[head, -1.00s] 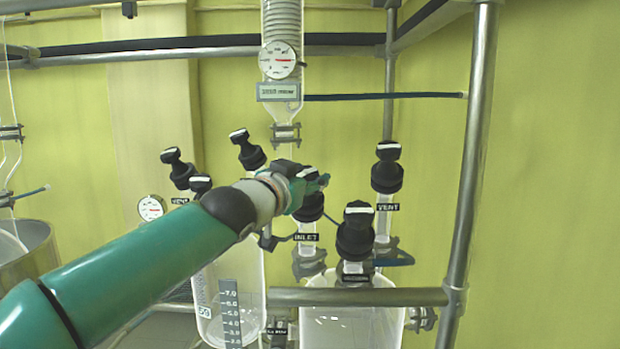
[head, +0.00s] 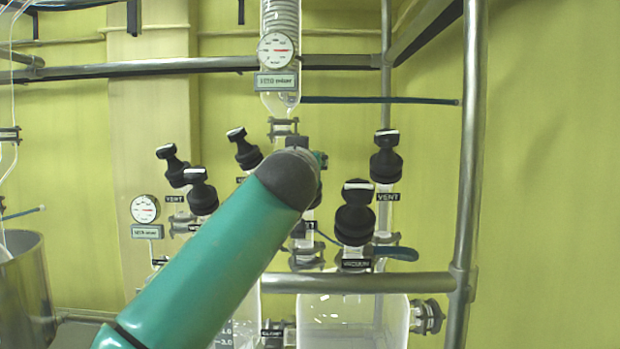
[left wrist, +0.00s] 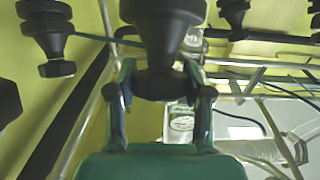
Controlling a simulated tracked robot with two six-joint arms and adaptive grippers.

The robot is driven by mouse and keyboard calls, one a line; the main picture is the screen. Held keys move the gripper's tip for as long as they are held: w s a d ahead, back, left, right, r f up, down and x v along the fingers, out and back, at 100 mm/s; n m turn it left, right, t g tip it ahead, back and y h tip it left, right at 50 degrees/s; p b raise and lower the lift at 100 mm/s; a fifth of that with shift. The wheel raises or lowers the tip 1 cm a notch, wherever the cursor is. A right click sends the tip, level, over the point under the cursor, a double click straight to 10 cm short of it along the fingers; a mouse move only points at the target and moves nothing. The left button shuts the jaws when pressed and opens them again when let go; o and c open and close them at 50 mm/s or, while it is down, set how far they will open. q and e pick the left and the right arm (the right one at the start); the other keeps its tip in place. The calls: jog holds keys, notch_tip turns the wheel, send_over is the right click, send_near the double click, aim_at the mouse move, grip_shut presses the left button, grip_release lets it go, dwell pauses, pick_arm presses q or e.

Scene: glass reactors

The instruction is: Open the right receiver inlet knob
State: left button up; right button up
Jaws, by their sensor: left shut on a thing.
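My left gripper (left wrist: 158,78) shows in the left wrist view with a finger on each side of a black knob, shut on it. That knob, the right receiver's inlet knob (left wrist: 163,22), fills the top middle of the view. In the head view my left forearm and wrist cover the gripper and most of the knob. The glass right receiver (head: 345,312) stands below, behind a metal rail. My right gripper is in neither view.
The black vacuum knob (head: 355,215) and the right vent knob (head: 386,158) stand close to the right of my wrist. Several black knobs, one of them here (head: 201,190), are to the left. A metal rail (head: 360,283) and post (head: 468,150) frame the right side.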

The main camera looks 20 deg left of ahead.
pick_arm(q)
jog(key=n+y, duration=0.1)
jog(key=n+g+y+p, duration=0.1)
jog(key=shift+w+d+n+y, duration=0.15)
jog(key=shift+d+n+y, duration=0.15)
jog(key=shift+y, duration=0.1)
jog(key=shift+r+n+g+y+p, duration=0.25)
jog(key=shift+n+g+y+p, duration=0.35)
jog(key=shift+n+y+p, duration=0.6)
jog(key=shift+a+f+n+g+y+p, duration=0.15)
jog(key=shift+n+g+y+p, duration=0.35)
jog(key=shift+n+p, duration=0.3)
jog(key=shift+d+f+n+g+y+p, duration=0.1)
jog(key=shift+n+g+y+p, duration=0.4)
jog(key=shift+n+p, duration=0.25)
jog(key=shift+a, duration=0.15)
jog(key=o, duration=1.2)
